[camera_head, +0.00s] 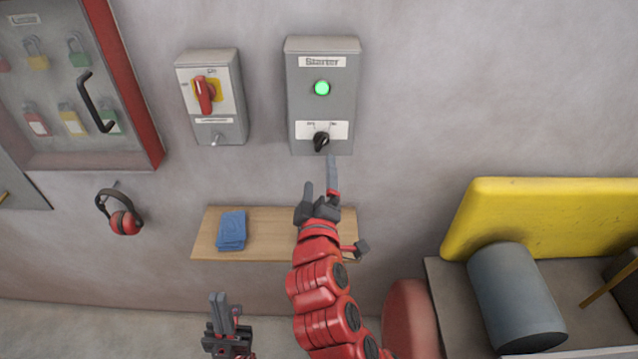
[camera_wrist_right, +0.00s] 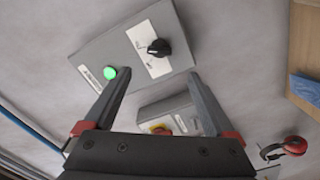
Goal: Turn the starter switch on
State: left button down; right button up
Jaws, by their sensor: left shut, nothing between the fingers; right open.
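The grey starter box (camera_head: 300,105), labelled "Starter", is mounted on the wall, with a lit green lamp (camera_head: 322,88) above a black rotary switch (camera_head: 321,142). Two small marks sit above the switch; I cannot surely tell which one it points to. My right gripper (camera_head: 320,174) is open and empty just below the box, apart from the switch. In the right wrist view the switch (camera_wrist_right: 158,47) lies beyond the gap between the open fingertips (camera_wrist_right: 157,73), and the lamp (camera_wrist_right: 110,73) is beside the left finger. My left gripper (camera_head: 224,298) is shut and empty, low at the left.
A grey box with a red rotary handle (camera_head: 204,95) hangs left of the starter box. A wooden shelf (camera_head: 275,245) with a blue cloth (camera_head: 232,230) is below. Red earmuffs (camera_head: 125,222) and a padlock cabinet (camera_head: 140,100) are at left; a yellow panel (camera_head: 560,210) stands at right.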

jog(key=s+p, duration=0.6)
jog(key=s, duration=0.1)
dwell(0.5)
